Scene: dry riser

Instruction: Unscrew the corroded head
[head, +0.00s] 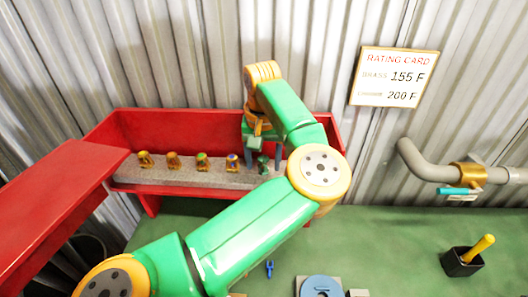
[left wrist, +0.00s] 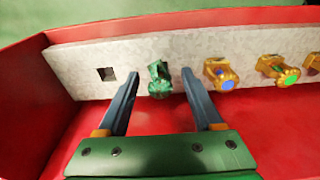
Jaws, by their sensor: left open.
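A dark green, corroded-looking head (left wrist: 159,80) sits on a pale speckled rack (left wrist: 75,70) in the left wrist view. In the head view the same head (head: 263,166) is at the right end of the row. My left gripper (left wrist: 158,80) is open, with one finger on each side of this head. I cannot tell if either finger touches it. In the head view my left gripper (head: 264,160) reaches down into the red box from above. My right gripper is not in view.
Several brass heads with coloured tips, one blue (left wrist: 222,74), stand along the rack in an open red box (head: 185,122). An empty square hole (left wrist: 106,74) is beside the green head. A grey pipe (head: 425,165) with a brass fitting (head: 468,176) is at right.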

